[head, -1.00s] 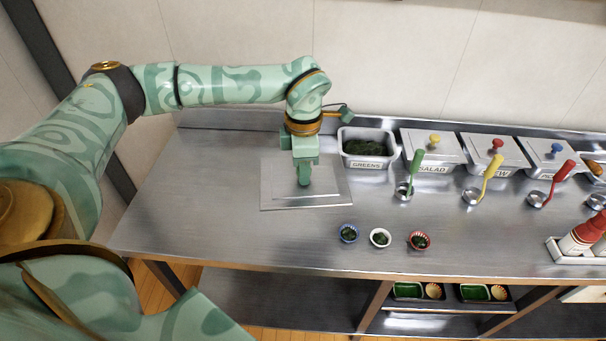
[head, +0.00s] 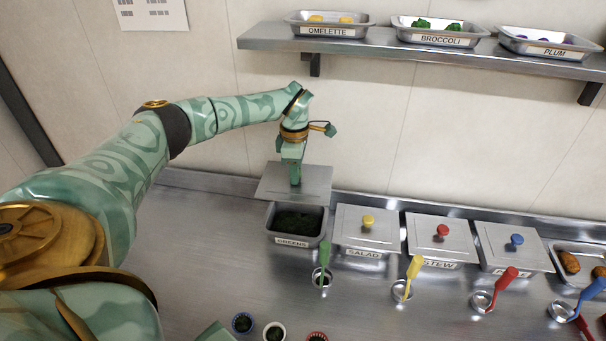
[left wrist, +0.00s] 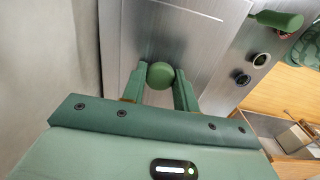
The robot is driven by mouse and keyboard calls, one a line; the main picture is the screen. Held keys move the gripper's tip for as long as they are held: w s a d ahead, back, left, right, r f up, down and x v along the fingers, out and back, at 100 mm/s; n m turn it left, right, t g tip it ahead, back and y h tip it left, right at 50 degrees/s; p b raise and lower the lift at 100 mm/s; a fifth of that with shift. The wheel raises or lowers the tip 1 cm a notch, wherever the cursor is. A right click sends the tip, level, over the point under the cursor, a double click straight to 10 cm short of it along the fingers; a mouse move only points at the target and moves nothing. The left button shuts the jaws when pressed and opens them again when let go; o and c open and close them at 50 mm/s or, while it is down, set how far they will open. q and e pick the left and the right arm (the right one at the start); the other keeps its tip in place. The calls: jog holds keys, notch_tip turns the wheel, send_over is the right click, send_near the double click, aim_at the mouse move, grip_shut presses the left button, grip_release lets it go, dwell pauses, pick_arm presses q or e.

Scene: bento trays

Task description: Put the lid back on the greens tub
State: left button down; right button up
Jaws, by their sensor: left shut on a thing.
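My left gripper (head: 295,181) is shut on the round green knob (left wrist: 160,75) of a flat grey metal lid (head: 318,182). The lid is held in the air, about level, at the back of the counter. In the head view it shows just above the greens tub (head: 292,241), overlapping its back edge. The tub is open, with dark greens (head: 297,222) inside and a GREENS label in front. In the left wrist view the lid (left wrist: 190,25) hides what lies under it.
Lidded salad (head: 350,240), stew (head: 425,250) and further tubs stand to the right in a row. Ladles lie in front, with a green one (head: 324,262) nearest the greens tub. Small cups (head: 242,323) stand at the front. A shelf (head: 270,37) with trays hangs above.

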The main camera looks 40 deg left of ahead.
pick_arm(q)
jog(key=shift+s+f, duration=0.15)
jog(key=shift+s+a+f+b, duration=0.1)
jog(key=shift+f+b, duration=0.15)
jog(key=shift+b, duration=0.2)
notch_tip(320, 180, down, 12)
jog(key=b, duration=0.9)
jog(key=shift+f, duration=0.25)
pick_arm(e)
notch_tip(320, 180, down, 10)
jog(key=s, duration=0.2)
jog(key=shift+s+f+g, duration=0.15)
jog(key=shift+s+g, duration=0.15)
jog(key=shift+a+r, duration=0.15)
jog(key=shift+r, duration=0.1)
pick_arm(q)
jog(key=shift+f, duration=0.15)
pick_arm(e)
jog(key=shift+w+r, duration=0.1)
jog(key=shift+r, duration=0.1)
pick_arm(q)
jog(key=c, duration=0.5)
grip_release()
